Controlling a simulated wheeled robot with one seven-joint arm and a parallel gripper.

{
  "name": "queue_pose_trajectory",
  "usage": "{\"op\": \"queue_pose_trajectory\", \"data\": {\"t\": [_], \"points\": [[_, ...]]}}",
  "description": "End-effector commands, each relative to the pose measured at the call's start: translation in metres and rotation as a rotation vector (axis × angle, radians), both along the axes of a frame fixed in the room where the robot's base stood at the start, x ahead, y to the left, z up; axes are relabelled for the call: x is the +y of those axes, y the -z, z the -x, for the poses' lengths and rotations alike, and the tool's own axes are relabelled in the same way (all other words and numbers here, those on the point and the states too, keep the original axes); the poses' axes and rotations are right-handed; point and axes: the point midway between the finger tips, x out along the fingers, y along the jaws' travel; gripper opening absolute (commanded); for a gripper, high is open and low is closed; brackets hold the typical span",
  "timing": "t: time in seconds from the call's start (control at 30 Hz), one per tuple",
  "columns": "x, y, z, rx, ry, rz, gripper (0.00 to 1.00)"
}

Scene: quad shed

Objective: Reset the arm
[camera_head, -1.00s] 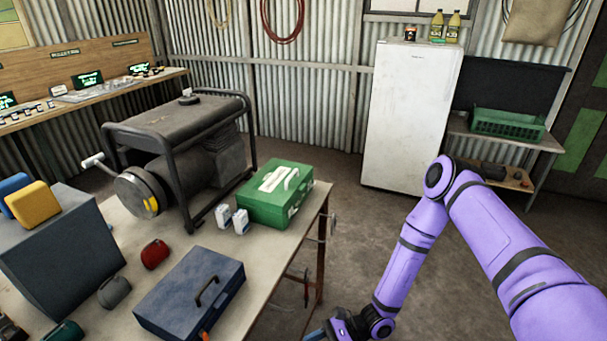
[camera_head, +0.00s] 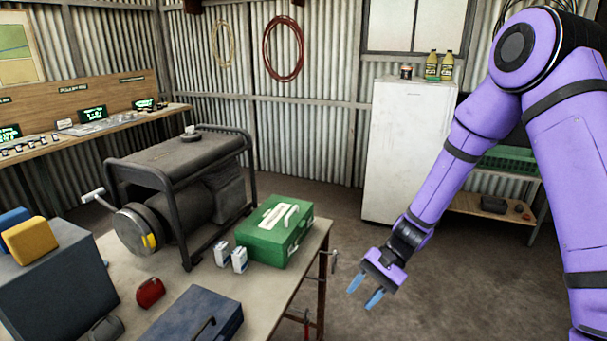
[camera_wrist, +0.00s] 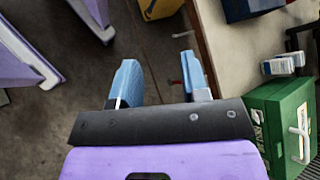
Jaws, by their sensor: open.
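My purple arm comes in from the right in the head view and hangs bent downward. My gripper (camera_head: 367,291) has two blue fingers set apart with nothing between them. It is over the floor, to the right of the workbench (camera_head: 290,290) and apart from it. In the wrist view my gripper (camera_wrist: 157,82) also shows open and empty, with the bench edge just beyond its right finger. The green case (camera_head: 275,232) on the bench shows at the right of the wrist view (camera_wrist: 280,125).
The bench bears a generator (camera_head: 180,185), two small white boxes (camera_head: 239,260), a red pouch (camera_head: 150,292) and a dark blue case (camera_head: 195,320). A white fridge (camera_head: 405,150) stands behind my arm. A green crate (camera_head: 505,160) sits on a shelf at right. The floor between is clear.

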Motion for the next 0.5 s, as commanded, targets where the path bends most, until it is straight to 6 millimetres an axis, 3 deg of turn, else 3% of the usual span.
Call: {"op": "queue_pose_trajectory", "data": {"t": [0.1,0.5], "points": [[-0.012,-0.034,0.001,-0.083,-0.041,0.042,0.41],[-0.052,-0.134,0.023,-0.341,-0.150,0.197,0.41]]}}
